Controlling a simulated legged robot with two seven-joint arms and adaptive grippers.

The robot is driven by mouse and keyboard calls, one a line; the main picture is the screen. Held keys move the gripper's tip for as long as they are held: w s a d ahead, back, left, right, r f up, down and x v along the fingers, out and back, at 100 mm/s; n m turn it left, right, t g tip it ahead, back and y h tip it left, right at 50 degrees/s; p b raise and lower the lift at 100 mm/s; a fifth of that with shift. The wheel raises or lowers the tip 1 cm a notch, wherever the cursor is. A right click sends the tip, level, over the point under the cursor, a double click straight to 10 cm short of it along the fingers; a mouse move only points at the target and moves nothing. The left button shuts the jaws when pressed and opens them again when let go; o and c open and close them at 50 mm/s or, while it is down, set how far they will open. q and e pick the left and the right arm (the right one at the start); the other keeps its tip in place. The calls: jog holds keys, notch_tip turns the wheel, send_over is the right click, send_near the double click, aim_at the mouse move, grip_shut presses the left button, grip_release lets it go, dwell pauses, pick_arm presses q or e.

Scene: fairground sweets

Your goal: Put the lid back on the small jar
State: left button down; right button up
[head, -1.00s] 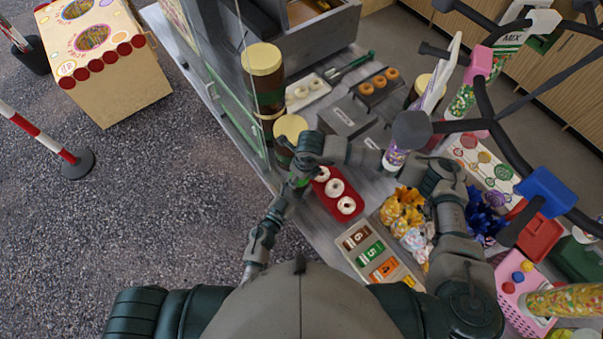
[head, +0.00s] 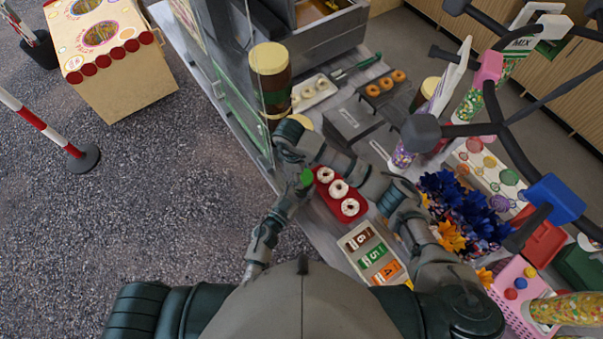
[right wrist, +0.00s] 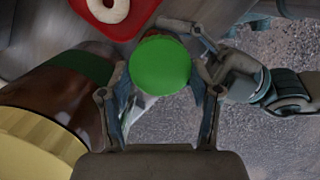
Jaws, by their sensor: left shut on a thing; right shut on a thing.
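The green round lid (right wrist: 160,66) is between the fingers of my right gripper (right wrist: 160,72), which is shut on it. The lid also shows as a small green patch in the head view (head: 307,177). My left gripper (right wrist: 203,48) comes in from the right in the right wrist view, shut just behind the lid. The small jar it holds is almost wholly hidden by the lid and fingers; only a brownish sliver (right wrist: 157,36) shows behind the lid. I cannot tell whether the lid touches or sits on the jar.
A large brown jar with a cream lid (right wrist: 35,145) stands close beside my right gripper. A red tray (head: 350,207) of white-iced doughnuts is right of the hands. A glass screen (head: 240,85) edges the counter. A card box (head: 368,250), flowers (head: 465,205) and a pink basket (head: 512,290) are nearer.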

pick_arm(q)
jog(key=shift+s+f, duration=0.1)
pick_arm(e)
jog(key=shift+w+d+m, duration=0.1)
jog(key=shift+w+m, duration=0.1)
jog(key=shift+m, duration=0.1)
jog(key=o, duration=0.8)
jog(key=shift+r, duration=0.1)
jog(key=shift+c, duration=0.2)
jog(key=shift+o, duration=0.2)
jog(key=shift+s, duration=0.1)
